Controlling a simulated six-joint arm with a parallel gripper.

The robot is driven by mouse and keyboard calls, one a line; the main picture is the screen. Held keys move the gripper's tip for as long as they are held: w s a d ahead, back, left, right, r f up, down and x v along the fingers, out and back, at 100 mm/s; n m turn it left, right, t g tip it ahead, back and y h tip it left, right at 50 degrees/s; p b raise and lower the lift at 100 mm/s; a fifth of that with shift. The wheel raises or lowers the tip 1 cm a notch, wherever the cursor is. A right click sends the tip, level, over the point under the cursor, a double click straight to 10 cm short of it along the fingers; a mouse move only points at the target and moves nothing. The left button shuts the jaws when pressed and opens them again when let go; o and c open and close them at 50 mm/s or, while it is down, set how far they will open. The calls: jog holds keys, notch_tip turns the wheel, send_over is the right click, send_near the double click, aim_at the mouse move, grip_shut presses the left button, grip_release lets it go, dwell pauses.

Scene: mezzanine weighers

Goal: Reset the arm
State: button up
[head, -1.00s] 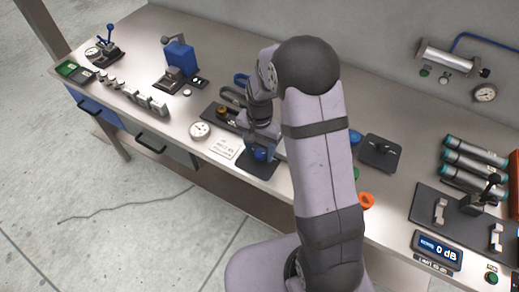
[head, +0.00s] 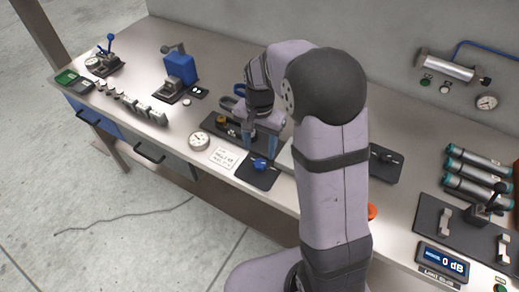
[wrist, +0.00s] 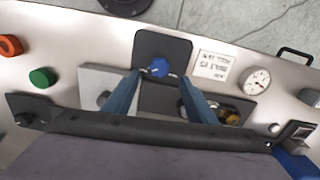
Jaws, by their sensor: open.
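My gripper (head: 262,145) is open and empty above the workbench (head: 140,60), with its blue fingertips pointing down. In the wrist view, my gripper (wrist: 158,92) has its two blue fingers spread on either side of a dark plate (wrist: 172,46) with a blue knob (wrist: 159,68). The same blue knob (head: 260,164) shows in the head view just below the fingertips, apart from them. My arm rises over the bench and hides part of its middle.
A round gauge (head: 198,141) and a paper label (head: 226,157) lie left of the knob. A blue press (head: 180,70) stands further back left. Teal-ended cylinders (head: 480,165) and a digital display (head: 443,261) are at the right. An orange ring (wrist: 8,47) and green button (wrist: 42,77) sit nearby.

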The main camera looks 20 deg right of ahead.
dwell(0.4)
jog(key=shift+w+n, duration=0.25)
jog(key=shift+n, duration=0.85)
jog(key=shift+s+f+n, duration=0.1)
jog(key=shift+f+n, duration=0.15)
jog(key=shift+n, duration=0.45)
jog(key=s+f+n, duration=0.1)
jog(key=s+f, duration=0.1)
jog(key=s, duration=0.1)
jog(key=s+f+n, duration=0.1)
jog(key=s, duration=0.1)
jog(key=shift+f+n+g, duration=0.1)
jog(key=shift+n+g, duration=0.2)
jog(key=shift+g, duration=0.1)
jog(key=s+r+n, duration=0.2)
jog(key=s+r, duration=0.1)
jog(key=s, duration=1.1)
jog(key=shift+d+r+t, duration=0.25)
jog(key=shift+r+t, duration=0.15)
jog(key=shift+s, duration=0.1)
